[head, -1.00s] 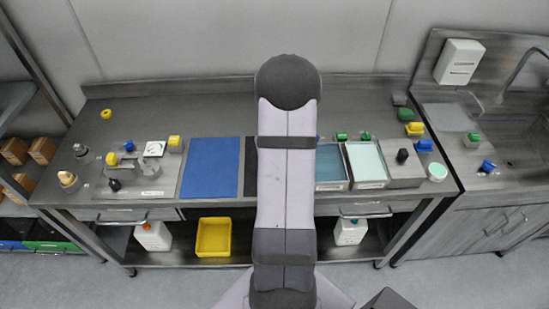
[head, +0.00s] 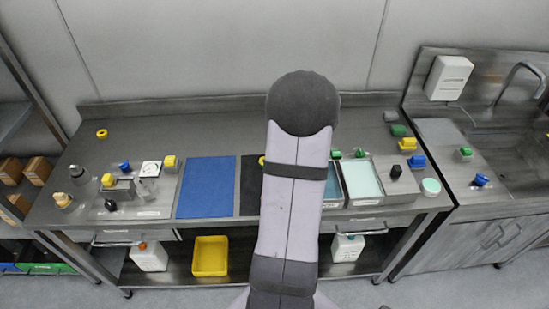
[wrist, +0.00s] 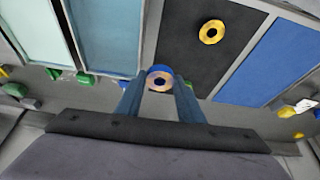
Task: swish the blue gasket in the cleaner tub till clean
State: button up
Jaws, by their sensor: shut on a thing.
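My gripper (wrist: 160,82) shows in the wrist view, with its two fingers shut on the blue gasket (wrist: 157,70), a small ring with a tan-orange face towards the camera. I cannot tell whether that tan colour is soil. The gasket appears beside the darker blue tub (wrist: 106,35), near the dark mat, not in any liquid. A paler tub (wrist: 22,36) lies further left. In the head view, the darker tub (head: 333,188) is partly hidden by my arm and the paler tub (head: 362,180) is clear. The gripper and gasket are hidden there. Which tub holds cleaner is not readable.
A yellow ring (wrist: 212,32) lies on the dark mat (wrist: 180,60). A blue mat (head: 206,187) lies left of it in the head view. Green pieces (wrist: 86,78) stand behind the tubs. A dark-knobbed fixture (head: 396,171) and round pot (head: 431,187) stand right of them.

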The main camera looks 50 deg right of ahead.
jog(key=s+d+r+m+g+h+p, duration=0.1)
jog(key=s+d+m+g, duration=0.3)
jog(key=s+d+m, duration=0.7)
jog(key=s+d+r, duration=0.1)
jog(key=s+d, duration=0.2)
jog(key=s, duration=0.3)
jog(key=shift+d+m+h+p, duration=0.3)
jog(key=shift+d+p, duration=0.05)
jog(key=shift+p, duration=0.05)
jog(key=shift+f, duration=0.25)
jog(key=shift+f+b, duration=2.05)
jog(key=shift+f, duration=0.85)
notch_tip(320, 180, down, 4)
jog(key=b, duration=0.4)
jog(key=shift+r, duration=0.25)
